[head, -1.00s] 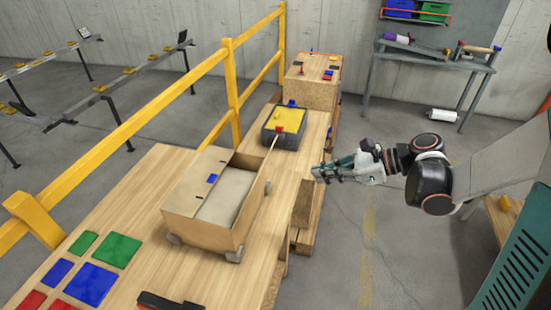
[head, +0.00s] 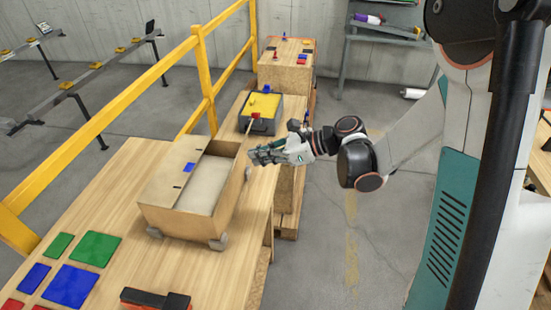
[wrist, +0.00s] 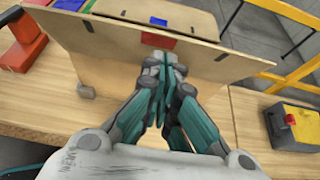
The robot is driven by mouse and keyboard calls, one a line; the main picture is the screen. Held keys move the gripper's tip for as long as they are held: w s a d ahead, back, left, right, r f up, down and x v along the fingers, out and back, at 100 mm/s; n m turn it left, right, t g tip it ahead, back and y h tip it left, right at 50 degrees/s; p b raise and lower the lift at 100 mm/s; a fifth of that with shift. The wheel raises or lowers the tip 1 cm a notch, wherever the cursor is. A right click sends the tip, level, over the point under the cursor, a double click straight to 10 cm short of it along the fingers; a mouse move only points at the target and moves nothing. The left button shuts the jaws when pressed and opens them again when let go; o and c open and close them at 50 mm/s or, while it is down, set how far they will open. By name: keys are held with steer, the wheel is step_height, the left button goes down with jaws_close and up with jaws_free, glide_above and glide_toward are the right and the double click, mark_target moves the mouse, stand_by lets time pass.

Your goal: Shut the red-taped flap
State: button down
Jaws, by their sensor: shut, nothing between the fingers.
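The cardboard-brown box (head: 180,220) stands on the wooden bench in the head view. Its left flap lies over part of the opening and bears blue tape (head: 188,168). The red-taped flap (wrist: 215,58) stands raised on the side facing my gripper, its red tape (wrist: 158,40) near the top edge in the wrist view. My gripper (head: 256,157) is shut and empty at the flap's outer side. Its fingertips (wrist: 166,62) overlap the flap just below the tape; whether they touch is unclear.
A yellow-topped toolbox (head: 262,105) with a red part stands just behind the box. A yellow railing (head: 110,125) runs along the bench's far side. Coloured plates (head: 92,247) and a black-and-red tool (head: 155,299) lie in front. Floor on the right is open.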

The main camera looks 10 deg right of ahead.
steer(key=shift+w+a+r, duration=0.25)
steer(key=shift+a, duration=0.35)
steer(key=shift+r, duration=0.1)
